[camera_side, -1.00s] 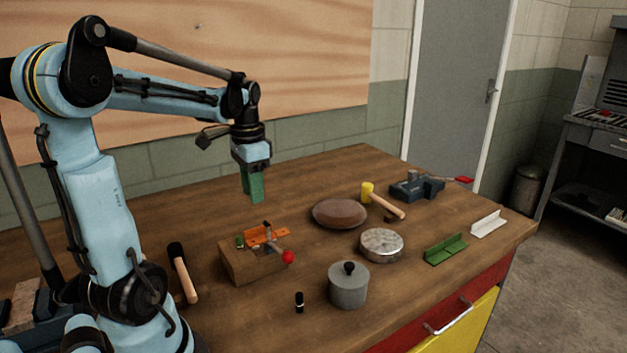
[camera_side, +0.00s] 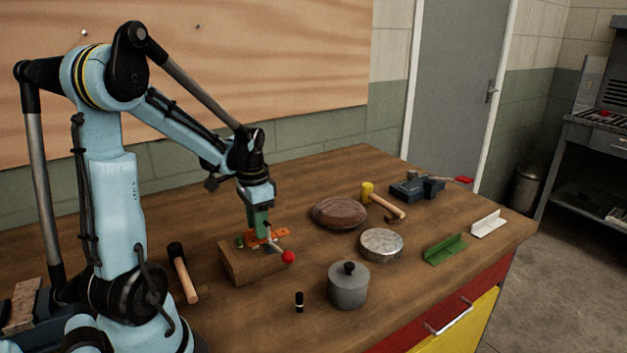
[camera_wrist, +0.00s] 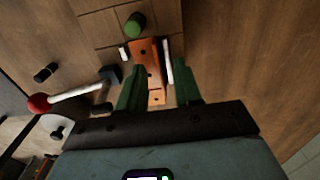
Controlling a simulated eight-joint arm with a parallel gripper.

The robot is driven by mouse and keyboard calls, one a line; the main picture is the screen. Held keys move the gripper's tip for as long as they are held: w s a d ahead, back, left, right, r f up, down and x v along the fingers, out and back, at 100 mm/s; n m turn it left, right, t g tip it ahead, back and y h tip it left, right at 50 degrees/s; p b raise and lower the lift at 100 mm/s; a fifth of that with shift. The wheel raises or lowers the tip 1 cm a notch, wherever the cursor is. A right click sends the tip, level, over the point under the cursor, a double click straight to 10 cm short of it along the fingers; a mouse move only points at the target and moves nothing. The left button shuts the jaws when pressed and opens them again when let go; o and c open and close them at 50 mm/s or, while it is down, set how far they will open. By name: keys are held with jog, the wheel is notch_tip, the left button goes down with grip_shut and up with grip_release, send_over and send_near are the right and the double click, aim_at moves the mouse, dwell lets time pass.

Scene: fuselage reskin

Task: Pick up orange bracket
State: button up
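The orange bracket (camera_side: 281,233) sits at the wooden block fixture (camera_side: 243,268) on the bench. In the wrist view the bracket (camera_wrist: 148,55) is a narrow orange strip with holes, running up between my fingers. My gripper (camera_side: 261,234) has green fingers and is down at the bracket, covering part of it in the side view. In the wrist view the gripper (camera_wrist: 158,75) is open, one finger on each side of the strip, with gaps visible. Whether either finger touches the bracket I cannot tell.
A clamp lever with a red ball (camera_side: 288,256) stands close by the bracket, and a green knob (camera_wrist: 135,25) is at its far end. A hammer (camera_side: 181,272), grey pot (camera_side: 348,286), round tin (camera_side: 382,245) and brown disc (camera_side: 340,212) stand around the block.

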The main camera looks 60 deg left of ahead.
jog(key=shift+c, duration=0.5)
grip_shut()
